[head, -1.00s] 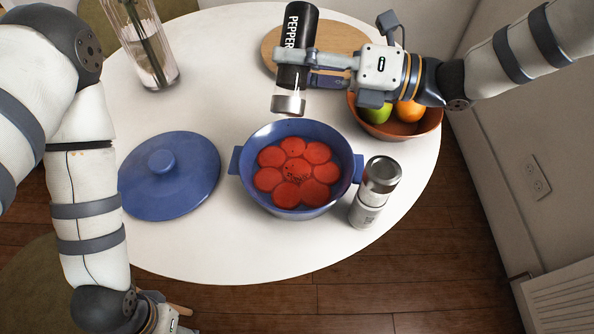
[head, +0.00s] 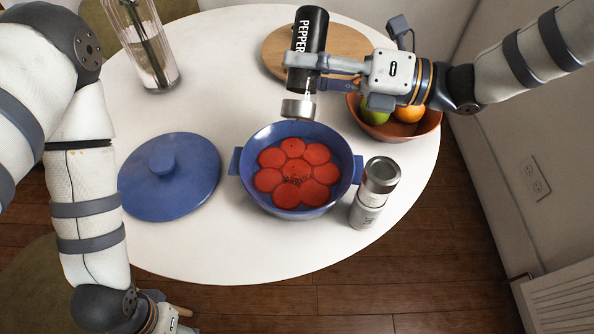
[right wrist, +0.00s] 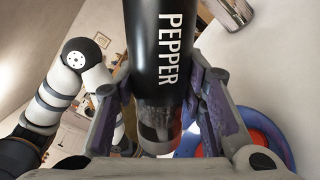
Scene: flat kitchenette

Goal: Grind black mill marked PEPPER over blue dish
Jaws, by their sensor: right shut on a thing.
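The black mill marked PEPPER (head: 309,35) is held by my right gripper (head: 312,63), which is shut around its lower black part. Its clear and metal lower end (head: 298,107) points down, slightly tilted, above the far rim of the blue dish. The mill also fills the middle of the right wrist view (right wrist: 158,45), between the two fingers. The blue dish (head: 247,184) stands on the table and holds several red slices with dark specks near the middle. Part of the dish shows in the right wrist view (right wrist: 270,125). My left gripper (head: 182,326) is mostly cut off at the bottom edge; its fingers are hidden.
A blue lid (head: 190,190) lies left of the dish. A white and metal mill (head: 373,192) stands close to its right handle. A wooden board (head: 277,55), a bowl of fruit (head: 428,127) and a glass vase (head: 157,65) stand farther back. The table's front is clear.

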